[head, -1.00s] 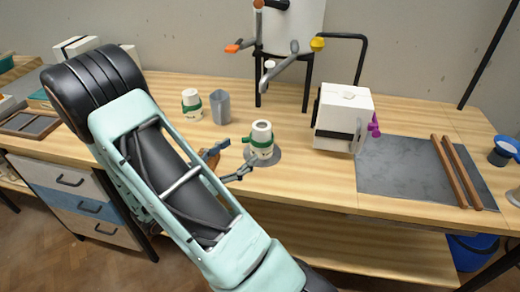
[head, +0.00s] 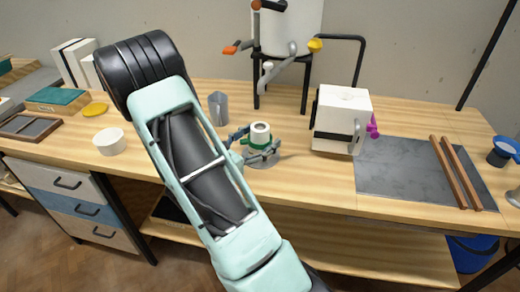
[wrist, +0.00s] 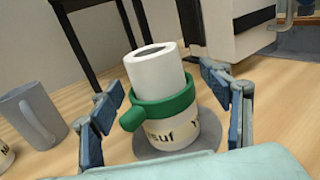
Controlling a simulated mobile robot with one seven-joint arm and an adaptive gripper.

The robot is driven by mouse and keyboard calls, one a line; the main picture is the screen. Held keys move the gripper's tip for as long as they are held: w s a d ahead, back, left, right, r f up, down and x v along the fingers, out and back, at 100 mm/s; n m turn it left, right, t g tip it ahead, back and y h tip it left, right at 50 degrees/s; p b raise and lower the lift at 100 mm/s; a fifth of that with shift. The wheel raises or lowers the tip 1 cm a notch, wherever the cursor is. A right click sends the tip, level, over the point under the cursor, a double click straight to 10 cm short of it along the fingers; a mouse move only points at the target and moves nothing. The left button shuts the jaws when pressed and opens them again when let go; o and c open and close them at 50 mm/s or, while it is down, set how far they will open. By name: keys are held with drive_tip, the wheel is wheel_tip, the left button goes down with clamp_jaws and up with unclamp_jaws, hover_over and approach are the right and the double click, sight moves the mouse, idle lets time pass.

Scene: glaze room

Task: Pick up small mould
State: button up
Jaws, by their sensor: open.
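A small white mould (head: 261,133) with a green strap around its middle and dark lettering below stands upright on a round grey disc (head: 264,163). In the wrist view the same mould (wrist: 158,80) is at the centre, with a dark opening in its top. My gripper (head: 257,145) is open, with one finger on each side of the mould. In the wrist view the gripper (wrist: 165,95) has its fingers apart around the strap, with visible gaps. A second white item with lettering (wrist: 5,157) shows only partly at the wrist view's left edge.
A grey jug (head: 218,109) stands behind my arm. A white box-shaped device (head: 340,122) is right of the mould, beside a grey slab (head: 400,182) with two wooden strips. A white cup (head: 110,141) and a yellow disc (head: 95,109) are at left. The table front is clear.

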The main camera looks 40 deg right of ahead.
drive_tip(key=c, duration=1.6)
